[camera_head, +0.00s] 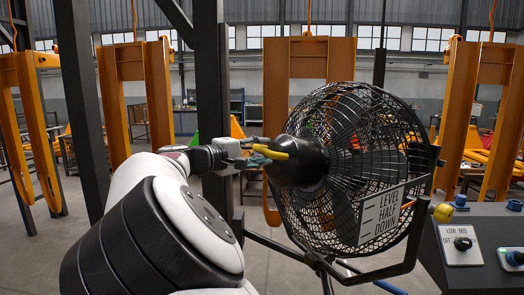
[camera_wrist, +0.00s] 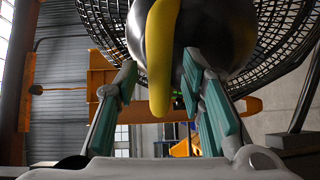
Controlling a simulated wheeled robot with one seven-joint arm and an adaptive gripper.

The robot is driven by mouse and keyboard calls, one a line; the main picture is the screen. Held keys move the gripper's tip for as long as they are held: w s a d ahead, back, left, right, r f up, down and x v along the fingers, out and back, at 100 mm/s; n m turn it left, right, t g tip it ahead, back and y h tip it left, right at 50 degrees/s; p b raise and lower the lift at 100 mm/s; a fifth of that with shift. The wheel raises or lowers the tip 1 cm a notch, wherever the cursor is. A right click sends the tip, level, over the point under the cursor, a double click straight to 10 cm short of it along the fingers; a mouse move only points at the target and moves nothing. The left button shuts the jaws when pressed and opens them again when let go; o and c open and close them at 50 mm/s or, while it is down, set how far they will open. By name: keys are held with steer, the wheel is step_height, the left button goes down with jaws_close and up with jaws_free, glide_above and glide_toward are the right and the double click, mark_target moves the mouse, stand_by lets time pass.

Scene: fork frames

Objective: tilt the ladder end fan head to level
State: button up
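The fan head (camera_head: 352,150) is a round black wire cage with a dark motor housing (camera_head: 300,165) at its back, on the left. It looks somewhat tilted; I cannot tell which mark it sits at. A yellow handle (camera_head: 270,152) sticks out of the housing toward my gripper (camera_head: 250,150). In the wrist view the yellow handle (camera_wrist: 161,55) hangs between the two green-padded fingers of my gripper (camera_wrist: 160,68). The fingers are apart, with gaps on both sides of the handle. A white plate (camera_head: 381,214) reads LEVEL, HALF, DOWN.
A yellow knob (camera_head: 443,213) sits on the right side of the fan's yoke. A dark control box (camera_head: 475,240) with dials stands at the right. Dark steel posts (camera_head: 211,100) stand behind my arm. Orange frames (camera_head: 135,95) stand farther back.

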steer(key=shift+w+d, duration=0.15)
steer(key=shift+d, duration=0.05)
jaws_close()
steer(key=shift+t+h, duration=0.5)
steer(key=shift+t, duration=0.1)
steer(key=shift+s+a+f+p, duration=0.15)
steer(key=shift+a+f+p, duration=0.05)
steer(key=shift+f, duration=0.95)
steer(key=shift+s+a+f+p, duration=0.1)
steer(key=shift+a+f+p, duration=0.05)
steer(key=shift+f, duration=1.05)
steer(key=shift+s+a+f+p, duration=0.15)
steer(key=shift+a+f+p, duration=0.05)
steer(key=shift+f, duration=0.95)
steer(key=shift+c, duration=0.6)
jaws_free()
steer(key=shift+o, duration=0.6)
steer(key=shift+r, duration=0.1)
